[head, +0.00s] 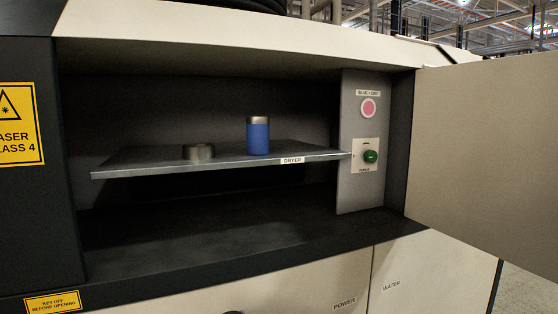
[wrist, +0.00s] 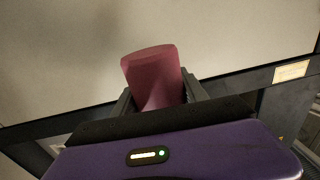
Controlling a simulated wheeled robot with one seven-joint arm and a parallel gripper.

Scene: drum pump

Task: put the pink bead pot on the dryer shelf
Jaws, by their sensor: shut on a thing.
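The dryer shelf (head: 120,171) is a grey plate labelled DRYER inside the open bay in the head view. A blue pot (head: 258,137) with a metallic top stands upright on it, right of the middle. A low round metal ring or cup (head: 199,152) sits on it to the left. In the wrist view my gripper (wrist: 160,98) is shut on the pink bead pot (wrist: 152,70), a dull pink cylinder between the fingers. Its lower end is hidden by my gripper. My gripper and the pink pot do not show in the head view.
An open door (head: 490,150) stands at the right of the bay. A side panel carries a pink disc (head: 368,108) and a green knob (head: 370,156). The shelf has free room between the ring and the blue pot and at its right end. The bay floor (head: 220,228) is empty.

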